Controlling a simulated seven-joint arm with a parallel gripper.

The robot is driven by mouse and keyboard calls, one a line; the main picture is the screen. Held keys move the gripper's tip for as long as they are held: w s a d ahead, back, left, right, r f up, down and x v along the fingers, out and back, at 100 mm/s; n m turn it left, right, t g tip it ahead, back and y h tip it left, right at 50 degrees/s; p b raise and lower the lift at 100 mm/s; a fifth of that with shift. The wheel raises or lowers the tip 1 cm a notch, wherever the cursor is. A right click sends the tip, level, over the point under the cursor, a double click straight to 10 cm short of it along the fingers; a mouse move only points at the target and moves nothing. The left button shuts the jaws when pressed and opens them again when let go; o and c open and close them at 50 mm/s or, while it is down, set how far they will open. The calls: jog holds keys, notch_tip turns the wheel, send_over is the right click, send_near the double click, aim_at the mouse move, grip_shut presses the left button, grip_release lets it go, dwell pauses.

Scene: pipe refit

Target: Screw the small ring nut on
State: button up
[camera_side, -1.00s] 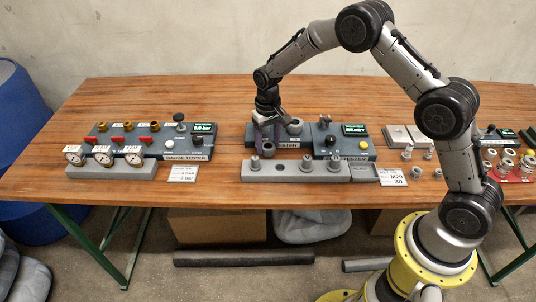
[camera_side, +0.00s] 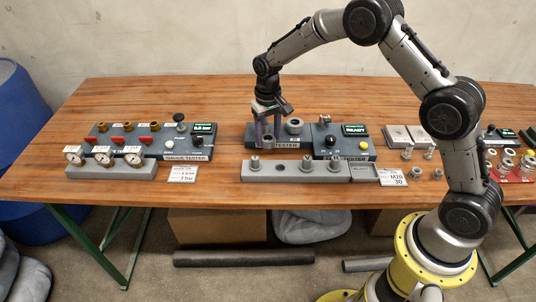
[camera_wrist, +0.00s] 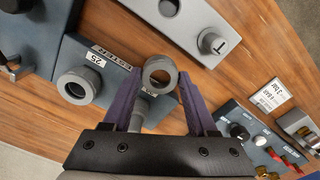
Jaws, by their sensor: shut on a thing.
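The small ring nut, a grey ring with an open bore (camera_wrist: 160,73), sits between the purple fingertips of my gripper (camera_wrist: 158,84) in the wrist view. My gripper is shut on it. In the side view my gripper (camera_side: 267,136) is over the left part of the tester block (camera_side: 291,144), and the ring is too small there to make out clearly. In the wrist view a smaller grey port (camera_wrist: 140,113) shows partly behind the ring and a finger. The ring appears apart from the port, its bore showing wood.
A larger grey ring fitting (camera_side: 295,126) stands right of my gripper, beside the "25" label in the wrist view. The gauge tester (camera_side: 182,146) is at left. Bare wood lies between the testers.

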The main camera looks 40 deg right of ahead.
aim_at(264, 123)
jog(key=shift+s, duration=0.1)
jog(key=w+d+r, duration=0.1)
jog(key=w+r, duration=0.1)
jog(key=r, duration=0.1)
jog(key=w+d+r, duration=0.3)
jog(key=w+r, duration=0.2)
jog(key=shift+d+r, duration=0.2)
jog(key=shift+r, duration=0.1)
jog(key=shift+w+d, duration=0.25)
jog(key=shift+d+f, duration=0.25)
jog(key=shift+f, duration=2)
jog(key=shift+f, duration=2.35)
dwell(1.9)
